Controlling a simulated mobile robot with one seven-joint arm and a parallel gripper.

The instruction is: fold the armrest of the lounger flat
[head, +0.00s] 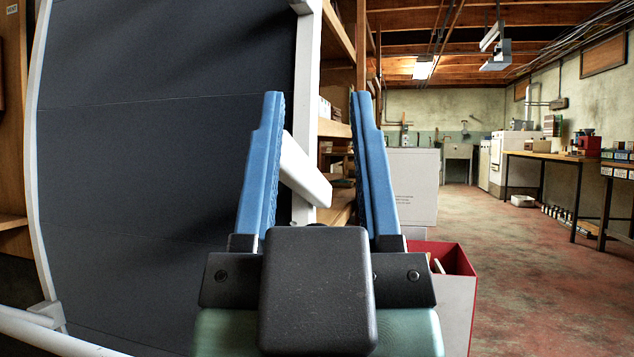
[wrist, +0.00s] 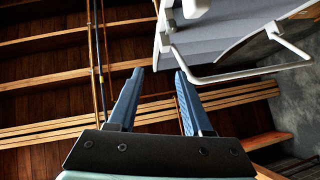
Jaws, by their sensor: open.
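The lounger (head: 170,150) stands at the left in the head view, with dark grey fabric in a white frame. A white bar (head: 305,170), which looks like its armrest, sticks out past the frame's right upright and shows between my fingers. Its left end is hidden behind the left finger. My gripper (head: 317,97) is open, with two blue fingers and nothing held. In the wrist view the lounger (wrist: 225,42) is at the upper right, with a bent white tube (wrist: 240,76) along its lower side. My gripper (wrist: 159,72) is left of and below it there, apart in the picture.
Wooden shelving (head: 338,128) stands behind the lounger. A white box (head: 412,185) and a red-and-white bin (head: 455,285) stand close on the right. The floor (head: 550,270) further right is open, up to a long workbench (head: 560,157) along the wall.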

